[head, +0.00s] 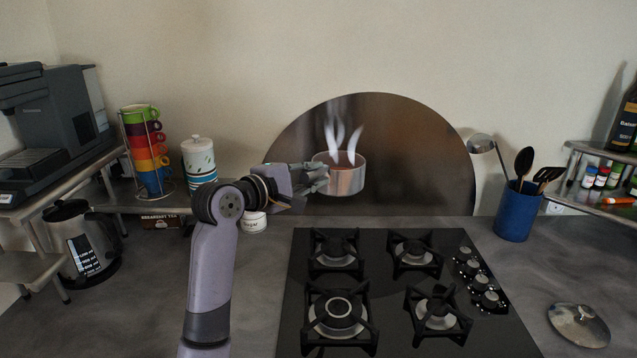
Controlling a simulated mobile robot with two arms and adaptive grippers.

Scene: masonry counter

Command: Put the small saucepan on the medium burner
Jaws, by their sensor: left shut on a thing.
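A small steel saucepan (347,181) is in the air above and behind the back of the black gas hob (387,298). It looks roughly level. My left gripper (318,178) is shut at its left side, where a handle would be; the gripper hides that part. The hob has a large front-left burner (338,311), a back-left burner (335,248), a front-right burner (437,308) and a back-right burner (414,250). All are bare, with black pan supports. I cannot tell for sure which is the medium one. My right gripper is not in view.
A round-topped brown splashback (420,160) stands behind the hob, with white wisps above the saucepan. A blue utensil pot (517,212) and a lid (578,325) are right of the hob. A kettle (85,240), mug rack (146,150) and canister (199,165) stand left.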

